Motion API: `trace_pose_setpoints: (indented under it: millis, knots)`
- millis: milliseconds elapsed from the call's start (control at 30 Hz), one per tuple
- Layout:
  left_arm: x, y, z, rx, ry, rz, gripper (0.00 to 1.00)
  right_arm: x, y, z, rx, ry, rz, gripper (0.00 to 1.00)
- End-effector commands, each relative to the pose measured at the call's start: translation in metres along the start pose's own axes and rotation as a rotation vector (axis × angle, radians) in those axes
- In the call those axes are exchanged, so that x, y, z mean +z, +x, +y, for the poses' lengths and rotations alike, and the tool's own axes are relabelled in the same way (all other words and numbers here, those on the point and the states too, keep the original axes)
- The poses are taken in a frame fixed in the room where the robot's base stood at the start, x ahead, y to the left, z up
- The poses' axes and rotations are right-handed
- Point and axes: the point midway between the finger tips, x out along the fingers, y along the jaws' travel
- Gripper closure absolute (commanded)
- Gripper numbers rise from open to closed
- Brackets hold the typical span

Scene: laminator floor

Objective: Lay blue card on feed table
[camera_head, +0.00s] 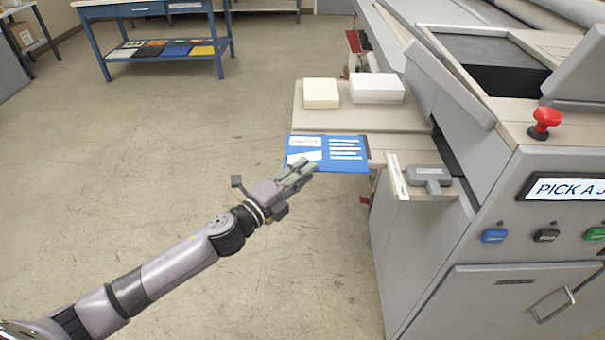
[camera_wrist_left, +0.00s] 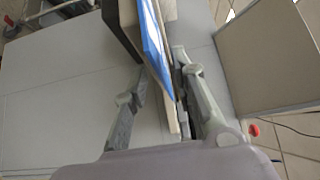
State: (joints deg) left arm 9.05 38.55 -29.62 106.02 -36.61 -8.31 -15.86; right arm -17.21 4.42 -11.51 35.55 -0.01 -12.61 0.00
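The blue card (camera_head: 345,151), with white printing, lies about flat at the near left part of the beige feed table (camera_head: 385,118). It also shows nearly edge-on in the left wrist view (camera_wrist_left: 153,45). Its near left edge reaches out to the table's side. My left gripper (camera_head: 308,166) is at the card's near left corner. In the left wrist view its fingers (camera_wrist_left: 160,85) stand apart on either side of the card and a tan board edge, with a gap on the left finger's side. Whether the card rests fully on the table is unclear. My right gripper is out of view.
A cream stack (camera_head: 321,93) and a white stack (camera_head: 377,88) stand at the table's back. A grey guide block (camera_head: 428,174) sits right of the card. The laminator (camera_head: 500,210) fills the right side. Floor left of the table is clear up to a blue bench (camera_head: 160,48).

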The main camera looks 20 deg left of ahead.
Motion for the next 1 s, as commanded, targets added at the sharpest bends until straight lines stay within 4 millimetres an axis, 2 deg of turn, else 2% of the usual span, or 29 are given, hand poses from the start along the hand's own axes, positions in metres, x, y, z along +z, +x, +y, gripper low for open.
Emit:
trace_pose_setpoints:
  millis: [267,700,1000]
  knots:
    - [0.000,-0.005,-0.001,0.002,0.000,-0.001,0.75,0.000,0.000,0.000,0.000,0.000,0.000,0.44]
    - [0.000,-0.085,0.001,0.003,-0.001,0.000,0.75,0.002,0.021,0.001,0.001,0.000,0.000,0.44]
    - [0.000,-0.116,-0.002,0.001,-0.001,0.000,0.75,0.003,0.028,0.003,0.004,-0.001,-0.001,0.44]
